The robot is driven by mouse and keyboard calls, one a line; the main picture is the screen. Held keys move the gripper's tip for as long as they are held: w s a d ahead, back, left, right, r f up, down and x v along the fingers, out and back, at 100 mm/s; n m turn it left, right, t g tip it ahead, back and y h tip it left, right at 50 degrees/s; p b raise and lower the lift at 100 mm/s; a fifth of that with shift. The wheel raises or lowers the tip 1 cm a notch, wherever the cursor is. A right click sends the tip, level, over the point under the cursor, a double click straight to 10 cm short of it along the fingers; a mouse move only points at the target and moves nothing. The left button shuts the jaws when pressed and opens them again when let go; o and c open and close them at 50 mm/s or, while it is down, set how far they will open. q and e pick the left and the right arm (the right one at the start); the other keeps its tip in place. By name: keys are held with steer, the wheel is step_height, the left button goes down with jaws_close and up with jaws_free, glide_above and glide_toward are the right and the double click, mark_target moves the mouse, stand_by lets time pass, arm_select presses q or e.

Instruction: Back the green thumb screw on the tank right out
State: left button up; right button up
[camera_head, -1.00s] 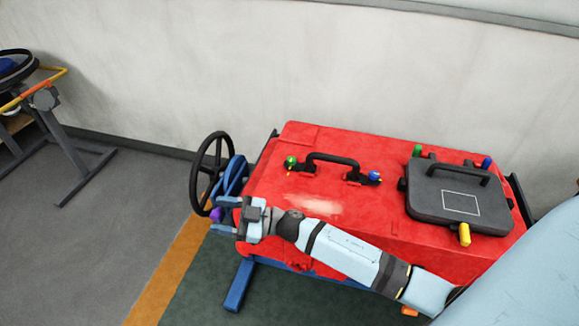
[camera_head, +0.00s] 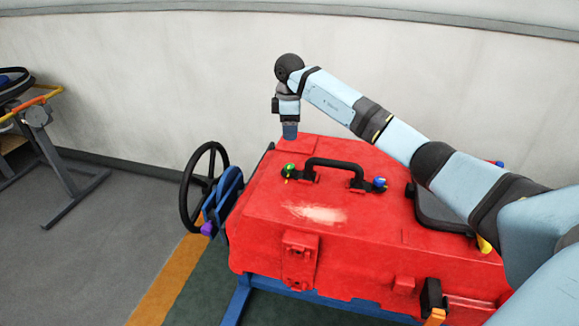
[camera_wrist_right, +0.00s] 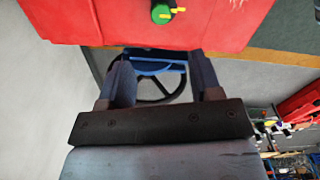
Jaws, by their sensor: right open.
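The green thumb screw (camera_head: 290,170) is at the left foot of the black handle (camera_head: 336,166) on top of the red tank (camera_head: 270,220). In the right wrist view the green screw (camera_wrist_right: 161,14) is at the top edge, beyond my fingers, with a yellow piece beside it. My right gripper (camera_head: 290,134) points down over the tank's back left part, behind the screw in the head view and apart from it. In the right wrist view its two fingers (camera_wrist_right: 163,75) are spread with nothing between them. My left gripper is not in view.
A blue knob (camera_head: 380,183) is at the handle's right foot. A dark lid (camera_head: 440,215) on the tank's right is partly hidden by my right arm. A black handwheel (camera_head: 186,190) stands at the tank's left.

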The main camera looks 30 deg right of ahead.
mark_target(290, 165)
step_height(290, 165, down, 13)
steer(key=shift+r+b, duration=0.2)
steer(key=shift+b, duration=0.2)
steer(key=c, duration=0.9)
